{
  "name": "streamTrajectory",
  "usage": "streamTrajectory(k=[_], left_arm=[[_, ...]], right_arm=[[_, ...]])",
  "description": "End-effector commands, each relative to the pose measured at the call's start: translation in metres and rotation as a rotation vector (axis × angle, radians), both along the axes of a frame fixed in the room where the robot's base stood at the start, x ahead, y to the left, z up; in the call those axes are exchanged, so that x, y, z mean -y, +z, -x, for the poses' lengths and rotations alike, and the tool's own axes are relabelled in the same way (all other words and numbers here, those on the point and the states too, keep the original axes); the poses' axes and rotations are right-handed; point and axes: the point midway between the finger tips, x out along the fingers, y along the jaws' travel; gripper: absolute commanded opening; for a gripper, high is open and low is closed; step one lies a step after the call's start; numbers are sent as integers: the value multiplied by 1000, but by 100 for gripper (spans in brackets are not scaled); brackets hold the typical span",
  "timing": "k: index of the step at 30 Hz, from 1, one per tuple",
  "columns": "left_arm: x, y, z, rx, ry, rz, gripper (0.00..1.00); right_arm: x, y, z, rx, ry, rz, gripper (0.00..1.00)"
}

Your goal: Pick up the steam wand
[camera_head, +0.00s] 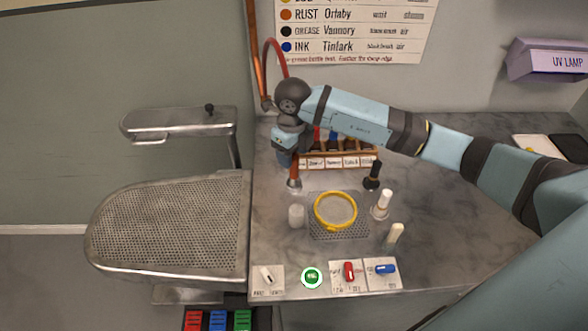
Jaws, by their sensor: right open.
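A reddish-brown upright piece with a grey lower end (294,172), which looks like the steam wand, shows just below my right gripper (289,152). Its upper part is hidden by the gripper. A red hose (273,44) arcs from beside the copper pipe (257,60) and passes behind my right wrist. My right gripper points down over the back left of the marble counter, with its jaws open around or just above the piece; the fingertips are too small to tell which. My left gripper is not in view.
A perforated metal pressing board (170,225) is at left, with a smaller one (180,123) behind. Switches (348,273) line the front edge.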

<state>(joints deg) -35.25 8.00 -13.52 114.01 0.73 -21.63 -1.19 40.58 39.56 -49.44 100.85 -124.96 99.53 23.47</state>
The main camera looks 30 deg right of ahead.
Motion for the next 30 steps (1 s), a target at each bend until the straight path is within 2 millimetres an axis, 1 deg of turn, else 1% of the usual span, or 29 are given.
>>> streamTrajectory(k=[1, 3, 6, 9, 14, 15, 17, 18, 20, 21, 22, 30], left_arm=[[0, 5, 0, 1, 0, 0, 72], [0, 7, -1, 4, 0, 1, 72], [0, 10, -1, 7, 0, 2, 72], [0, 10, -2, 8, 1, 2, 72], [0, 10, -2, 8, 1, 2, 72], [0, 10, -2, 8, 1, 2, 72], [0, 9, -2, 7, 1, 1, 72], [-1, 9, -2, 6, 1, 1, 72], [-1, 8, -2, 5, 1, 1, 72], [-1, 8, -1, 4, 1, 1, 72], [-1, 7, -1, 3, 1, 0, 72], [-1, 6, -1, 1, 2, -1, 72]], right_arm=[[1, -7, 3, -4, 0, 0, 56], [1, -18, 4, -4, 0, -1, 56], [1, -28, 3, -1, 0, -2, 56], [1, -32, 3, 0, 1, -1, 56], [1, -32, 3, 1, 1, -1, 56], [1, -32, 3, 1, 1, -1, 51], [1, -32, 3, 1, 1, -1, 37], [1, -32, 3, 1, 1, -1, 28], [1, -32, 3, 1, 1, -1, 14], [1, -32, 3, 1, 1, -1, 5], [1, -32, 3, 1, 1, -1, 0], [1, -31, 2, 1, 1, -1, 0]])
